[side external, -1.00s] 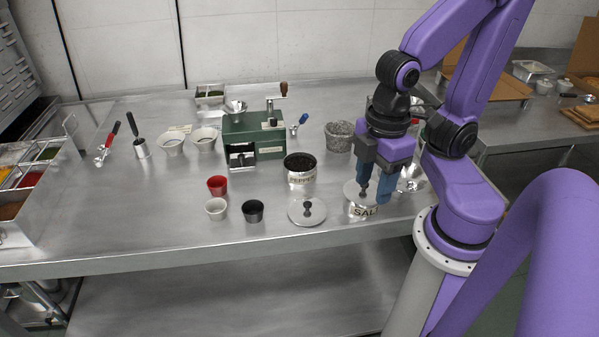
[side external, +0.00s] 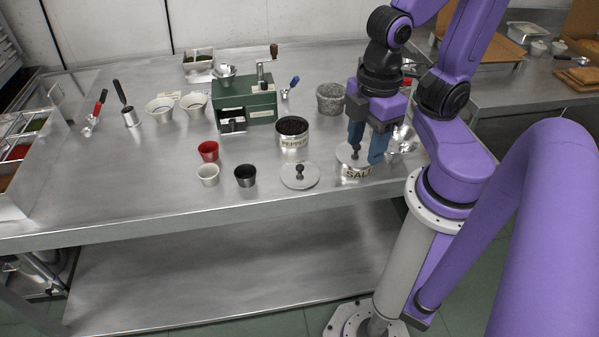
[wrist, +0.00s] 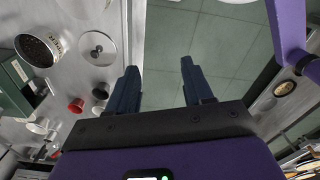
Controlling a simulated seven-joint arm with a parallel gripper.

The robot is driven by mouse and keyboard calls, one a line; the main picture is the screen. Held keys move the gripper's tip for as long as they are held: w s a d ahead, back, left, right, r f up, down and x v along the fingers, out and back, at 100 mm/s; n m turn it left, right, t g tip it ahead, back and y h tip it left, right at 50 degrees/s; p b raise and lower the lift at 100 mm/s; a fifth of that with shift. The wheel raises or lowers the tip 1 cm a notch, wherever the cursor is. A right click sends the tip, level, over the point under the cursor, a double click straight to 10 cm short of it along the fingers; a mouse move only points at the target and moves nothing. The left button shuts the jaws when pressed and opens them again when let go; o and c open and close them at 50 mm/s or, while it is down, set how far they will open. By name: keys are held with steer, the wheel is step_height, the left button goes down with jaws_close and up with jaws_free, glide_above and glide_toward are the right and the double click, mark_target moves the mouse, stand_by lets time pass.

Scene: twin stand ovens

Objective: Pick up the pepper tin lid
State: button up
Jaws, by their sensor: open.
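The pepper tin lid (side external: 300,178) is a flat round metal disc with a dark knob. It lies on the steel table in front of the open pepper tin (side external: 293,139), which is full of dark contents. In the wrist view the lid (wrist: 97,47) is left of my fingers, with the pepper tin (wrist: 38,50) farther left. My gripper (side external: 367,145) is open and empty, to the right of the lid in the side view. There its fingers overlap the lidded salt tin (side external: 356,173); their height above it is unclear. Floor shows between my fingers (wrist: 160,85) in the wrist view.
Red (side external: 208,151), white (side external: 208,175) and black (side external: 245,175) cups stand left of the lid. A green grinder (side external: 246,106) and a grey stone-like pot (side external: 330,98) stand behind. The table's front edge (side external: 220,218) is near the lid.

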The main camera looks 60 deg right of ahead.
steer(key=n, duration=0.5)
glide_above(300, 166)
steer(key=f, duration=1.2)
steer(key=shift+s+d+f, duration=0.1)
steer(key=shift+s+f, duration=0.1)
steer(key=shift+f, duration=0.05)
steer(key=shift+w+f, duration=0.2)
steer(key=shift+f, duration=2.8)
jaws_close()
